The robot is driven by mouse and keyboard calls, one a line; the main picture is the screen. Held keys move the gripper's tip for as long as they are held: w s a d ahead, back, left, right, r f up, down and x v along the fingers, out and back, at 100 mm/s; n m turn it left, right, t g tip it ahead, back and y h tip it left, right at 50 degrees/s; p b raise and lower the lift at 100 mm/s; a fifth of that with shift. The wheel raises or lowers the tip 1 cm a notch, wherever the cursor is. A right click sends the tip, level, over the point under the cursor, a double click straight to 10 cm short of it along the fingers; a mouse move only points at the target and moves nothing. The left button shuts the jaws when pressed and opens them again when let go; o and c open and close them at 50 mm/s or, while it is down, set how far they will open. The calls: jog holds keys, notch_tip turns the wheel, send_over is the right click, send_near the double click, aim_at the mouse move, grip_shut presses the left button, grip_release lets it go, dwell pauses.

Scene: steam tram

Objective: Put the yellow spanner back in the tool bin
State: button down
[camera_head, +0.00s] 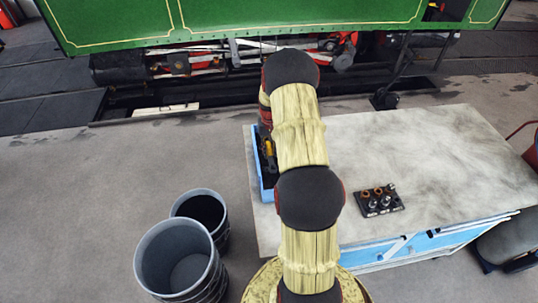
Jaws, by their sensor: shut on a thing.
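My gripper (269,160) is partly in view, dark and small, over the blue tool bin at the left end of the workbench. My own arm hides much of it. It is shut on a yellow thing, the yellow spanner (268,147), of which only a small piece shows. The tool bin (264,190) is a long blue tray, its right side covered by my arm. I cannot tell whether the spanner touches the bin's floor or hangs above it.
The grey-topped workbench (430,160) has blue drawers and a dark holder with several small metal parts (379,200). Two grey buckets (180,258) stand on the floor at left. A green tram (230,22) stands behind. A dark stool (508,243) is at right.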

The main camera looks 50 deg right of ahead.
aim_at(269, 155)
jog(key=shift+w+d+f, duration=0.2)
jog(key=shift+w+f, duration=0.1)
jog(key=shift+f, duration=0.15)
jog(key=shift+w+d+f, duration=0.2)
jog(key=shift+w+f, duration=0.1)
jog(key=shift+f, duration=1.5)
jog(key=shift+f, duration=0.25)
jog(key=c, duration=1.7)
grip_release()
jog(key=shift+c, duration=0.2)
jog(key=shift+o, duration=0.5)
jog(key=shift+r, duration=0.2)
